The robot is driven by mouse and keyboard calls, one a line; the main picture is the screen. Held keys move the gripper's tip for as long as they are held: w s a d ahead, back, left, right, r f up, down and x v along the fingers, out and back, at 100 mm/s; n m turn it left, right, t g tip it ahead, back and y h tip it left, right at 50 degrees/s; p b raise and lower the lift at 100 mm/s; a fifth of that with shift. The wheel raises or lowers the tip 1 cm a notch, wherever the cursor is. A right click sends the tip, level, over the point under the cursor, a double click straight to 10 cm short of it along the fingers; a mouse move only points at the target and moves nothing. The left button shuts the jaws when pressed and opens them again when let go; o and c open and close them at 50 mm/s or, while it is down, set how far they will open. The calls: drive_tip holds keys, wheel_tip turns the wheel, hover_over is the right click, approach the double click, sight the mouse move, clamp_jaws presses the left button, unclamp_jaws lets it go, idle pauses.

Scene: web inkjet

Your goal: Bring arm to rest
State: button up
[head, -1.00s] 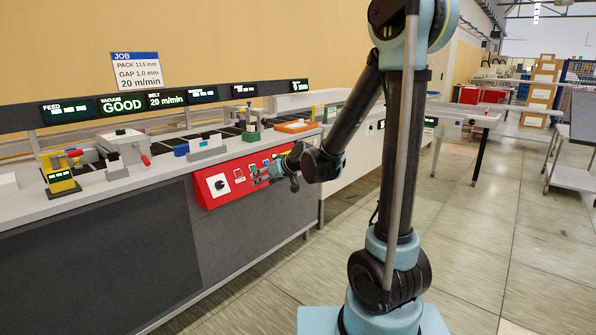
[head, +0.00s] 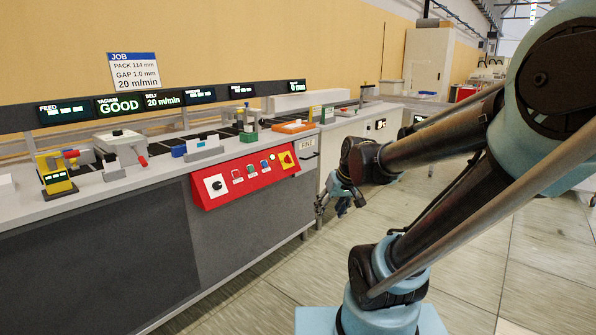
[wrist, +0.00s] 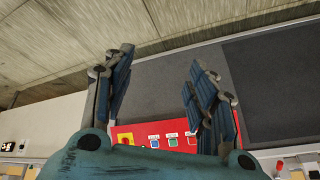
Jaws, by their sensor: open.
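My gripper (head: 336,200) hangs at the end of my folded arm, just right of the machine's front corner in the head view. It is clear of the red control panel (head: 245,178). In the wrist view my gripper's fingers (wrist: 160,95) are spread apart with nothing between them. Behind them the red panel (wrist: 150,133) shows with its coloured buttons, and it appears upside down. In the head view my gripper is small and partly dark against the floor.
The long machine (head: 100,262) with a grey front runs along the left. On its top are a yellow device (head: 56,176), a grey clamp block (head: 122,147) and an orange tray (head: 293,127). Display screens (head: 120,105) stand behind. The tiled floor (head: 470,255) at right is open.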

drive_tip(key=s+d+f+m+g+h, duration=0.1)
drive_tip(key=s+d+f, duration=0.1)
drive_tip(key=s+d, duration=0.2)
drive_tip(key=s+d+f+m+g+h, duration=0.1)
drive_tip(key=s+d, duration=0.3)
drive_tip(key=s, duration=0.5)
drive_tip(key=shift+d+f+m+h, duration=0.4)
drive_tip(key=shift+f+m, duration=0.1)
drive_tip(key=shift+f, duration=0.2)
drive_tip(key=shift+w+f+g, duration=0.2)
drive_tip(key=shift+w+g, duration=0.1)
drive_tip(key=shift+w, duration=0.15)
idle(2.0)
idle(0.5)
